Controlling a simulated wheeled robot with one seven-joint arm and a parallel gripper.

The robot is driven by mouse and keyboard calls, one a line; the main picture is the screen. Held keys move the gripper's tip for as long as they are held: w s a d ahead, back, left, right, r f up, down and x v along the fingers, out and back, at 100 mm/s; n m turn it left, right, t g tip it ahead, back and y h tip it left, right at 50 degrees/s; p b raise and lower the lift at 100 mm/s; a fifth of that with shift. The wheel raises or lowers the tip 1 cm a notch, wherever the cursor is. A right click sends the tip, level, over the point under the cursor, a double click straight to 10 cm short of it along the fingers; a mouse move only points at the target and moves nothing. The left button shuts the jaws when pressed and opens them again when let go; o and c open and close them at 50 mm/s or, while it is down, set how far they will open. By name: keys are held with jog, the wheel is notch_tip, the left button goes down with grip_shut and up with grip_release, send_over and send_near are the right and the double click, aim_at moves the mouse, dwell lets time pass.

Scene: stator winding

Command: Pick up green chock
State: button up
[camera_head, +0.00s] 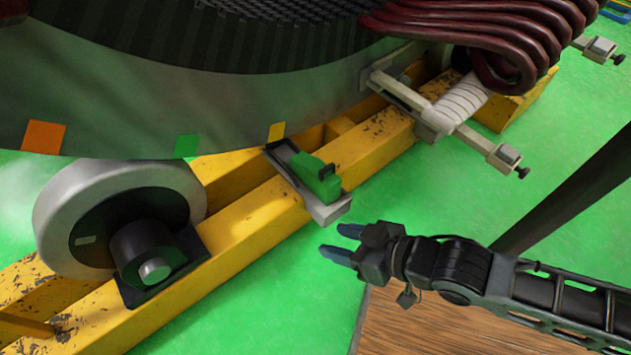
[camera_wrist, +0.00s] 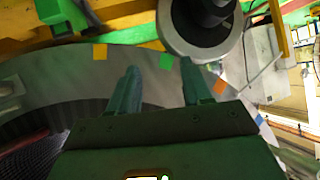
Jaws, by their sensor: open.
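The green chock (camera_head: 316,177) sits on a grey metal bracket (camera_head: 327,212) fixed to the yellow beam, in the middle of the head view. In the wrist view the green chock (camera_wrist: 62,14) shows at the upper left, partly cut off by the frame edge. My gripper (camera_head: 343,244) is to the lower right of the chock and apart from it, with its blue fingers pointing left. In the wrist view its two fingers (camera_wrist: 160,90) are spread with nothing between them.
A large grey roller (camera_head: 65,215) stands on the yellow beam (camera_head: 240,222) at the left. The big stator ring (camera_head: 240,115) overhangs the beam, with orange, green and yellow tags. A clamp (camera_head: 480,147) juts out at the right. Green floor (camera_head: 285,300) lies clear before the beam.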

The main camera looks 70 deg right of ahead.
jog(key=w+d+f+m+g+h, duration=0.2)
jog(key=w+d+f+m+g, duration=0.3)
jog(key=d+f, duration=0.5)
jog(key=m+g+y+p, duration=0.15)
jog(key=m+g, duration=0.35)
jog(key=m, duration=0.6)
send_near(327, 167)
jog(key=shift+y, duration=0.25)
jog(key=f, duration=0.1)
jog(key=a+f, duration=0.1)
jog(key=f, duration=0.1)
jog(key=a+f, duration=0.1)
jog(key=f, duration=0.1)
jog(key=shift+s+f, duration=0.25)
jog(key=shift+s, duration=0.1)
jog(key=d+m, duration=0.1)
jog(key=w+d+r+m+y, duration=0.1)
jog(key=d+r+m+g+y, duration=0.1)
jog(key=d, duration=0.1)
jog(key=shift+w, duration=0.3)
jog(key=shift+w+d+r+m+y+b, duration=0.15)
jog(key=shift+d+r+m+y+b, duration=0.15)
jog(key=shift+d+m, duration=0.1)
jog(key=shift+a+f+b, duration=0.15)
jog(key=shift+f+b, duration=1.7)
jog(key=shift+f, duration=2)
jog(key=shift+c, duration=0.3)
jog(key=shift+r, duration=0.1)
grip_shut()
